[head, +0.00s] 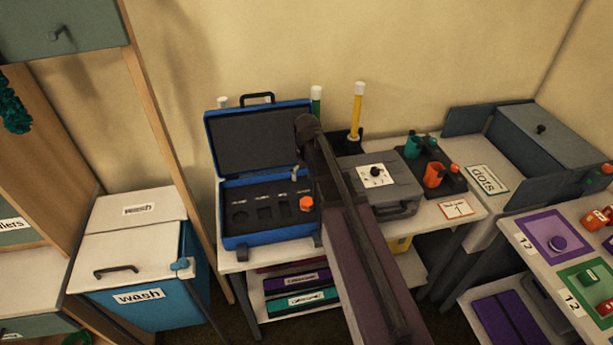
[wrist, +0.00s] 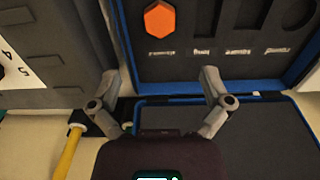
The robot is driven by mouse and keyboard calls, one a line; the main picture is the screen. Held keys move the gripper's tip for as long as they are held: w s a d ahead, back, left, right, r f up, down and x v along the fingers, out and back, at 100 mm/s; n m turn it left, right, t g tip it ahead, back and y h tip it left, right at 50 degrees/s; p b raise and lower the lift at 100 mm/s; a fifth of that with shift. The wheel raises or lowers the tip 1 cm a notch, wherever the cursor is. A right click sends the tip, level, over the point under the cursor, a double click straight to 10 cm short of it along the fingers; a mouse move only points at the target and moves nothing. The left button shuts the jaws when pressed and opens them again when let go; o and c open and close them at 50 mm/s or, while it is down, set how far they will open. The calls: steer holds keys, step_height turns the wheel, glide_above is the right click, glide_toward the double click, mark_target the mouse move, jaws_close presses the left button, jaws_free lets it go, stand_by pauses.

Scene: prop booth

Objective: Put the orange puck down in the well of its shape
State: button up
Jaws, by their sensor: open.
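The orange puck (head: 306,203) is six-sided and sits at the right end of the row of wells in the open blue case (head: 270,238). In the wrist view the puck (wrist: 159,19) lies at the top, above a small label. It covers the spot there, and its side shows a little above the dark foam; how deep it sits I cannot tell. My gripper (wrist: 160,82) is open and empty, with its fingers apart from the puck. In the head view my arm hides most of the gripper, near the case's hinge side.
Other wells in the foam (head: 265,190) are empty. The raised case lid (head: 255,140) stands behind the wells. A grey box with a dial (head: 375,175) stands close on the right. Yellow (head: 356,110) and green (head: 316,105) white-capped posts rise behind.

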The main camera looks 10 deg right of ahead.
steer(key=shift+s, duration=0.1)
steer(key=s, duration=1.5)
steer(key=shift+s, duration=0.4)
steer(key=shift+a, duration=0.1)
steer(key=c, duration=0.5)
steer(key=shift+c, duration=0.4)
